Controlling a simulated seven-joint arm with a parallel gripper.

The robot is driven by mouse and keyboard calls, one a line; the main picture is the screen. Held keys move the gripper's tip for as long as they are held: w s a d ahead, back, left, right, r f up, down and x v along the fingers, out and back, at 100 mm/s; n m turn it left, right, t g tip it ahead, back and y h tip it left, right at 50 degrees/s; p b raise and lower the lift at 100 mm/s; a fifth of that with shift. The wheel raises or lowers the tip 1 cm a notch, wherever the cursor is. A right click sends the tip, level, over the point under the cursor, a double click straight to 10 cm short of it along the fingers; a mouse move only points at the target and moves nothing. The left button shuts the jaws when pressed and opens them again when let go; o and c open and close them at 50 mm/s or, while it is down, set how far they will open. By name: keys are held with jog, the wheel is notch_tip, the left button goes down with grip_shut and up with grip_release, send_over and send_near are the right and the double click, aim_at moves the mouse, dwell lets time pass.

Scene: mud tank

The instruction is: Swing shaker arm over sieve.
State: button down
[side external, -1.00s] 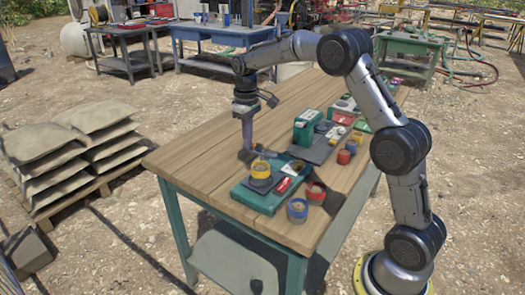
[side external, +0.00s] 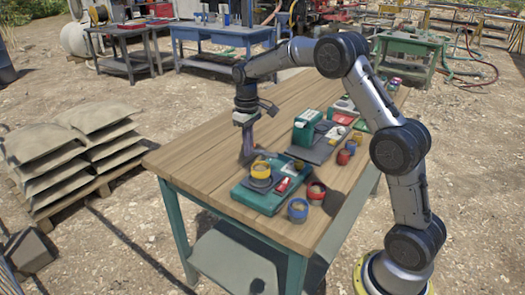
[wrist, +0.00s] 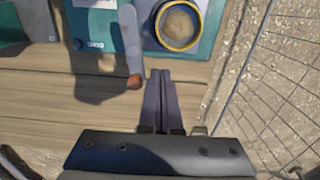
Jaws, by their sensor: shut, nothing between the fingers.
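The sieve (wrist: 180,24) is a round cup with a yellow rim and sandy contents. My gripper (wrist: 160,73) is shut and empty. Its fingertips are just right of the lever's tip and below the sieve in the wrist view. Contact cannot be told.
A blue-rimmed cup (side external: 298,209) and a red-rimmed cup (side external: 316,192) stand near the base. Another teal device (side external: 308,127) and more small cups stand farther back. The wooden tabletop (side external: 200,150) is clear on its left side. A wire fence (wrist: 270,90) lies beyond the table edge.

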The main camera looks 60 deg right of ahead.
jog(key=shift+d, duration=0.15)
jog(key=shift+w+d, duration=0.15)
jog(key=shift+d, duration=0.6)
jog(key=shift+w+d, duration=0.1)
jog(key=shift+d, duration=0.95)
jog(key=shift+w+a, duration=0.35)
jog(key=shift+w, duration=0.1)
jog(key=shift+r, duration=3.55)
